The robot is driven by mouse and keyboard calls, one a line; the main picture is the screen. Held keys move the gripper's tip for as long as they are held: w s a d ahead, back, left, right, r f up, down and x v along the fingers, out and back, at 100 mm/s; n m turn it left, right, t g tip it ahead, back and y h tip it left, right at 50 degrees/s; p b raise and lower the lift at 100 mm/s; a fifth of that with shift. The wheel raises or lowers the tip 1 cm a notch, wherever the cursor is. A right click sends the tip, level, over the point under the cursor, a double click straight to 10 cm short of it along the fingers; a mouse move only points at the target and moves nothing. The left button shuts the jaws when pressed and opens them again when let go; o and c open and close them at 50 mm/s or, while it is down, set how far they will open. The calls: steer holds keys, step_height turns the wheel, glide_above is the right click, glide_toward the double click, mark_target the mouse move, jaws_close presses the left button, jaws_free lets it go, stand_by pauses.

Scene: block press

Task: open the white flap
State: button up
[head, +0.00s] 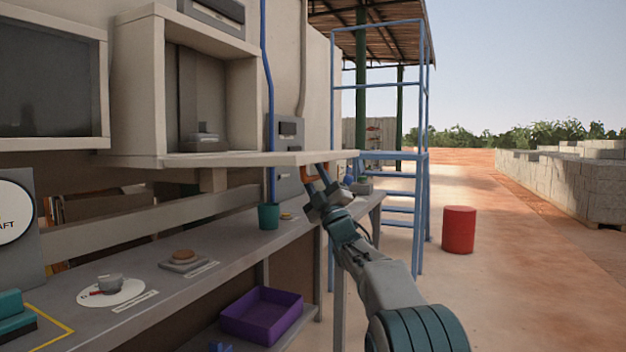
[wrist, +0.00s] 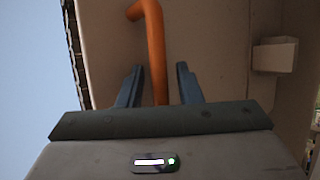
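An orange bar handle (wrist: 154,45), bent at its far end, stands against a pale cream-white panel (wrist: 210,40) in the wrist view. I take this panel to be the white flap, but its outline is cut off. My gripper (wrist: 160,68) is open, one dark finger on each side of the handle, with visible gaps. In the head view my gripper (head: 316,174) is raised under the right end of a pale horizontal board (head: 290,158), with a bit of orange (head: 307,173) beside it. My fingers and the board's edge hide much of the handle there.
A grey counter (head: 225,262) runs below, with a teal cup (head: 268,217) and a white plate (head: 128,293). A purple bin (head: 262,315) sits lower. A blue metal frame (head: 422,120) stands just right of my arm. Open ground with a red drum (head: 458,229) lies further right.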

steer(key=shift+d, duration=0.1)
steer(key=v, duration=1.3)
steer(key=shift+s+f, duration=0.2)
steer(key=shift+f, duration=0.2)
steer(key=shift+r, duration=0.1)
steer(key=s+d+r+m+g+h+p, duration=0.65)
steer(key=m+h+p, duration=0.6)
steer(key=p, duration=0.55)
steer(key=s+a+m+g+p, duration=0.1)
steer(key=s+m+g+p, duration=0.2)
steer(key=s+g+p, duration=0.4)
steer(key=s+a+m+g+p, duration=0.1)
steer(key=s+m+g+p, duration=0.2)
steer(key=s, duration=2.3)
steer(key=g+p, duration=0.4)
steer(key=p, duration=0.5)
steer(key=shift+r+m, duration=0.35)
steer(key=shift+r, duration=0.05)
steer(key=shift+w+a+h, duration=0.1)
steer(key=shift+a+h, duration=0.05)
steer(key=shift+h, duration=0.1)
